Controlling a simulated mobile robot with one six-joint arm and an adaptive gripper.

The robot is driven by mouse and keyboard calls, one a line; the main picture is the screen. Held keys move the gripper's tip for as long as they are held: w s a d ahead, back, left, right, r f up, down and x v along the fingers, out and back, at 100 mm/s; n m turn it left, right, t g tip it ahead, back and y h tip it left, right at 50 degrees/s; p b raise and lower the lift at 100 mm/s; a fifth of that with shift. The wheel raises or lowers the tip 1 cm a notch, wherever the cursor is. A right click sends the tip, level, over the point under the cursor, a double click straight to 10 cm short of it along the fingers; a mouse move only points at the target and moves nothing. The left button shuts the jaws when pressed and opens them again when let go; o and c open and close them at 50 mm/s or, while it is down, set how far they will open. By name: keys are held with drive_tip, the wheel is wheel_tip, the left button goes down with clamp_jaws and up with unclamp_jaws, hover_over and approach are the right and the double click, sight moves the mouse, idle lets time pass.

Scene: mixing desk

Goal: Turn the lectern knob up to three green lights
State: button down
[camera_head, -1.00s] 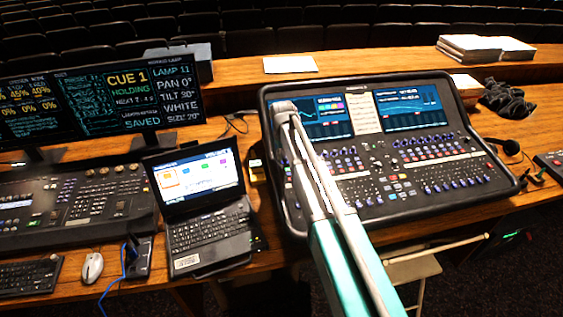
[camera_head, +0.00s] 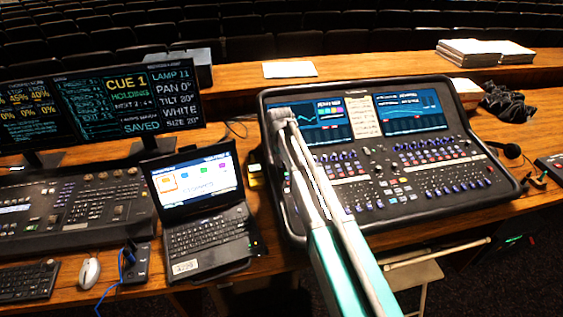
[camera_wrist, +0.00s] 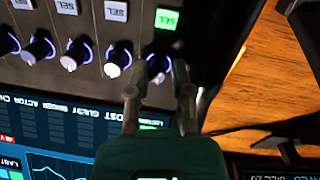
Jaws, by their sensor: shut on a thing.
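The mixing desk (camera_head: 395,215) stands in the middle of the table, with two lit screens along its back. In the wrist view, seen upside down, my gripper (camera_wrist: 160,77) is shut on the end knob (camera_wrist: 158,62) of a row, the lectern knob by its place. Its fingers stand on either side and hide part of the knob. A lit green SEL button (camera_wrist: 167,19) is just beyond it. The channel label is mostly covered, and I cannot make out the knob's lights.
Other knobs (camera_wrist: 75,55) with pale lit marks stand close beside the held one. A laptop (camera_head: 205,215) and a lighting console (camera_head: 75,210) are to the left. A headset (camera_head: 512,150) lies to the right. Bare wood (camera_wrist: 260,75) borders the desk's edge.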

drive_tip(key=shift+s, duration=0.2)
drive_tip(key=shift+s+d, duration=0.1)
idle(1.0)
drive_tip(key=c, duration=0.9)
unclamp_jaws()
drive_tip(key=shift+o, duration=0.2)
